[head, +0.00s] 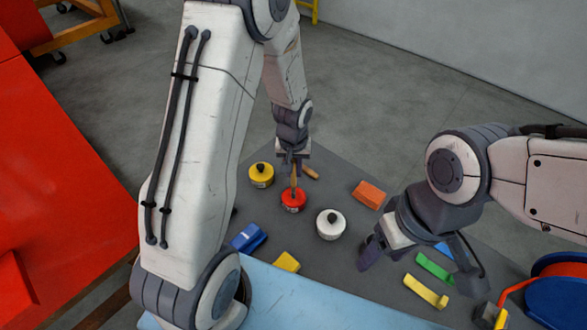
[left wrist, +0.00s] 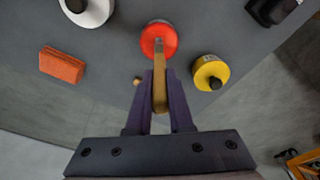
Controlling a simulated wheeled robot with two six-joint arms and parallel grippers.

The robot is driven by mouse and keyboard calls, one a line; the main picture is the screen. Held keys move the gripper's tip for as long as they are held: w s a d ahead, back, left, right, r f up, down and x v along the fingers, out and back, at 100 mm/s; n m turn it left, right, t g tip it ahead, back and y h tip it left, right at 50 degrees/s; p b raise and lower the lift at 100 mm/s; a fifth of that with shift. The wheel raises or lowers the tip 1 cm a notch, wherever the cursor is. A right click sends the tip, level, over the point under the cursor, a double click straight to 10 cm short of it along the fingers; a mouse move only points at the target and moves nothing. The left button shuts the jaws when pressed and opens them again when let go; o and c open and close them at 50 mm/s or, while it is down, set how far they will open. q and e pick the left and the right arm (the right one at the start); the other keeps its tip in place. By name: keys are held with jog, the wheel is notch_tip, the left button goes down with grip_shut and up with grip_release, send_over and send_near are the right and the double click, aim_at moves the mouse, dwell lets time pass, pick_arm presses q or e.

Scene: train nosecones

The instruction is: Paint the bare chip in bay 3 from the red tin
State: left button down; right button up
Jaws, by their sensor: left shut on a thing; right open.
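My left gripper (head: 294,164) is shut on a wooden-handled brush (head: 293,181), held upright above the red tin (head: 293,204) on the grey table. The brush's lower end meets the tin's top; I cannot tell how deep it is. The left wrist view shows the brush (left wrist: 160,92) between the fingers, with its metal part over the middle of the red tin (left wrist: 150,42). My right gripper (head: 420,268) is open and empty above the right part of the table. I see no bare chip and cannot make out bay 3.
A yellow tin (head: 261,178) and a white tin (head: 330,228) stand close to the red tin. Another wooden handle (head: 310,173) lies behind it. An orange block (head: 369,194), a blue block (head: 249,238) and coloured strips lie around. A large red surface (head: 65,190) fills the left.

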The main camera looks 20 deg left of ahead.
aim_at(294, 161)
pick_arm(q)
jog(key=shift+f+b, duration=0.55)
jog(key=shift+f, duration=0.05)
dwell(1.4)
jog(key=shift+r+p, duration=2.9)
jog(key=shift+r, duration=0.7)
